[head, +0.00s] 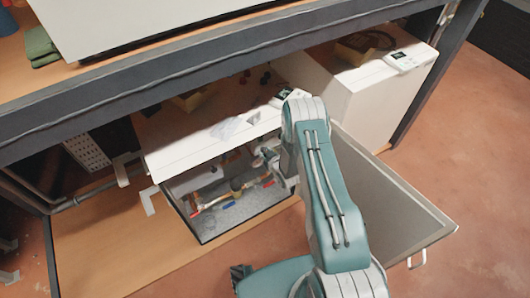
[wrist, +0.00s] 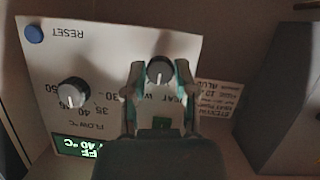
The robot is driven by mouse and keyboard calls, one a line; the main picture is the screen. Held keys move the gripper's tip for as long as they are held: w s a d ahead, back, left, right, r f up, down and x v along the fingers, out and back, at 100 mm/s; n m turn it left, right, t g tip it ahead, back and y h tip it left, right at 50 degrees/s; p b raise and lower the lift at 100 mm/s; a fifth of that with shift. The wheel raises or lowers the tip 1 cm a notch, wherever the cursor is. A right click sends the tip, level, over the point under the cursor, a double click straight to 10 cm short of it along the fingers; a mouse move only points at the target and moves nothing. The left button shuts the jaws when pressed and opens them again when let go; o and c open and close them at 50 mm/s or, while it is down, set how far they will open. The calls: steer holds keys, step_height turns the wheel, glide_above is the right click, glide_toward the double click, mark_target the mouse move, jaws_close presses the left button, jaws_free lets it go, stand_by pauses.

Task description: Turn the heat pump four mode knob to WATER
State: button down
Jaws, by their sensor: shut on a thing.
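The mode knob (wrist: 159,70) is a dark round knob with a pale pointer line, at the upper right of a white control panel (wrist: 110,40) in the wrist view. My gripper (wrist: 160,80) has a finger on each side of this knob and is shut on it. The lettering under the knob is partly hidden by my gripper, so the mode it points to cannot be read for sure. In the head view my arm reaches into the open white heat pump (head: 180,160), and the gripper's fingertips are hidden there.
A second knob (wrist: 72,93) for flow temperature, a blue reset button (wrist: 33,33) and a green-lit display (wrist: 75,148) share the panel. An open door panel (head: 400,200) stands right of my arm. Another white unit (head: 340,85) is behind it.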

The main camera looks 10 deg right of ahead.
steer(key=m+y, duration=0.2)
steer(key=m, duration=0.1)
steer(key=shift+d+f+m+g+y, duration=0.1)
steer(key=shift+m+g+y, duration=0.2)
steer(key=shift+m+g, duration=0.1)
stand_by(0.4)
steer(key=shift+c, duration=2)
jaws_free()
steer(key=shift+s+d+r, duration=0.25)
steer(key=shift+s+d, duration=0.05)
steer(key=shift+s, duration=0.05)
steer(key=v, duration=1)
steer(key=shift+s+d, duration=0.2)
steer(key=shift+s, duration=0.2)
